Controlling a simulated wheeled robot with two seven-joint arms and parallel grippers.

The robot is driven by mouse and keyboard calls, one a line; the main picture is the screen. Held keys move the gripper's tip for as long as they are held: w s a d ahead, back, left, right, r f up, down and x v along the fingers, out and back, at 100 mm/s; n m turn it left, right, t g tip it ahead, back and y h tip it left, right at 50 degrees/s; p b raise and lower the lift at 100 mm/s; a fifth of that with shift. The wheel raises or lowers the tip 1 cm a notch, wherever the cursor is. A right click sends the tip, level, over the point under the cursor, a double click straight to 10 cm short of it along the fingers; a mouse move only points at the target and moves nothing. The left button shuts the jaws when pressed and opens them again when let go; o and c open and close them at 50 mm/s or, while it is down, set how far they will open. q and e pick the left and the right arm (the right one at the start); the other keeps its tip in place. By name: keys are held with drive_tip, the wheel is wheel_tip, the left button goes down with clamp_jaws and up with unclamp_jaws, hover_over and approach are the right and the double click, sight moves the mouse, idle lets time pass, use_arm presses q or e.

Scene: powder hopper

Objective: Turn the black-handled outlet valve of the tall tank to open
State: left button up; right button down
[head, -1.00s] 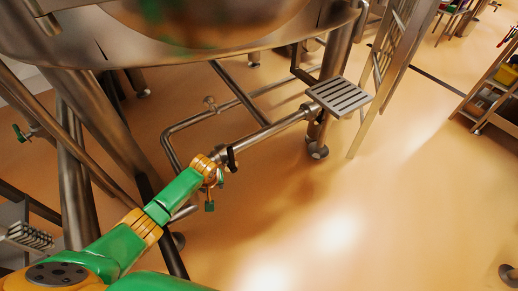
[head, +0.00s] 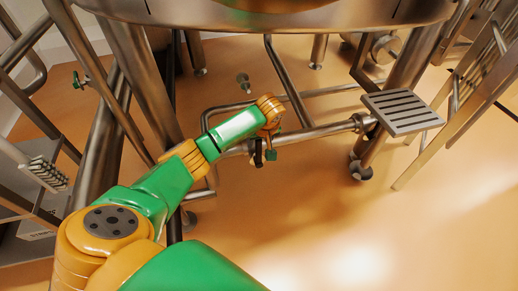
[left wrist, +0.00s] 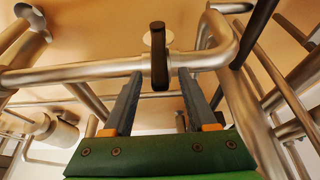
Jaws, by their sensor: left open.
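The black valve handle (head: 257,154) sits on a horizontal steel pipe (head: 315,133) under a large steel tank (head: 350,14) in the head view. In the left wrist view the black handle (left wrist: 159,57) stands upright in the picture, across the pipe (left wrist: 85,74). My left gripper (left wrist: 160,74) is open, with its two grey fingers pointing at the pipe. The handle's lower end shows between the fingertips; neither finger visibly touches it. In the head view my left wrist hides most of the gripper; a small green part of it shows beside the handle. My right gripper is not in view.
A slatted metal step (head: 403,108) is right of the valve. Steel legs and pipes crowd the left and back. A ladder-like frame (head: 455,120) stands at the right. The front floor is clear.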

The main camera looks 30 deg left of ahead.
sight(259, 153)
use_arm(q)
drive_tip(key=b+x, duration=0.2)
drive_tip(key=x, duration=0.3)
drive_tip(key=shift+a+f, duration=0.1)
drive_tip(key=shift+f, duration=0.3)
clamp_jaws()
idle(1.0)
